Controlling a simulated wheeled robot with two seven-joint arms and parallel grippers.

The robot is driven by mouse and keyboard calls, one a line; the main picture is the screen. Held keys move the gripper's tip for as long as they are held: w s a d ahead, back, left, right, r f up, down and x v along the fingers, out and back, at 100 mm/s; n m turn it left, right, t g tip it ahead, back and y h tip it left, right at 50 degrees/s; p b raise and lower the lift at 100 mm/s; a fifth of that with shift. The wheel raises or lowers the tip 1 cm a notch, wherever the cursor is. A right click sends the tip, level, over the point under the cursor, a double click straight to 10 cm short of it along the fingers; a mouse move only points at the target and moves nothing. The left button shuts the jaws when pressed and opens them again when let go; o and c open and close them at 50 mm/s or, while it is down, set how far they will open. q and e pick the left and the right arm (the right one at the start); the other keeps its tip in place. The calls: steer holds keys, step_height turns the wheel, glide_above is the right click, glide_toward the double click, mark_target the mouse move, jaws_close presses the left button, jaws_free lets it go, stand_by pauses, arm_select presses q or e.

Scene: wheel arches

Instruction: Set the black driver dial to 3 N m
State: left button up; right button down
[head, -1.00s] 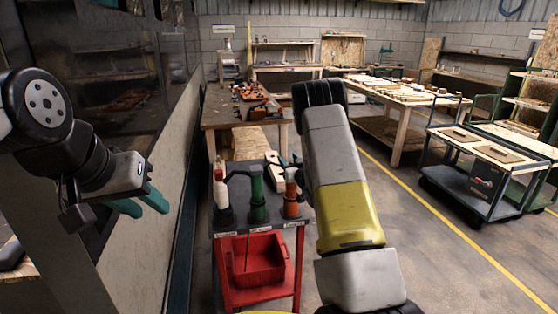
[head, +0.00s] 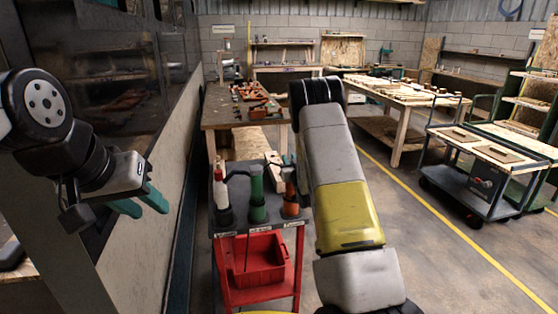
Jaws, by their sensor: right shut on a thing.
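A small trolley stands in the middle of the head view, with a dark top (head: 240,224). On it stand a white and red upright piece (head: 222,195), a green upright holder (head: 257,200) and an orange one (head: 291,198), each with a dark base. A black part (head: 238,172) sticks out sideways beside the green holder. I cannot pick out the black driver's dial or its setting. My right gripper (head: 285,161) is mostly hidden behind my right arm; only a bit of teal shows, above the orange holder. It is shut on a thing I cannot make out. My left gripper (head: 140,203) is apart from the trolley, empty, with teal fingers showing.
A red bin (head: 262,262) sits on the trolley's lower level. A pale block (head: 275,172) shows behind the holders. A wooden workbench (head: 222,117) with tools is behind the trolley. A grey cart (head: 480,152) stands at right. The floor between is clear.

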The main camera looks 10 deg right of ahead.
steer(key=shift+s+d+m+g+h, duration=0.1)
steer(key=shift+d+m+g+h, duration=0.4)
steer(key=shift+m+h, duration=1.2)
steer(key=shift+s+d+m+g+h, duration=0.1)
steer(key=shift+m+g+h, duration=0.9)
steer(key=shift+h, duration=1.3)
steer(key=shift+s+d+m+g+h, duration=0.1)
steer(key=shift+d+m+g+h, duration=0.35)
steer(key=shift+m+h, duration=1.25)
steer(key=shift+g+h, duration=0.25)
steer(key=shift+h, duration=0.15)
steer(key=c, duration=1.2)
jaws_free()
steer(key=shift+s+a, duration=0.1)
steer(key=v, duration=0.7)
steer(key=shift+s+a, duration=0.25)
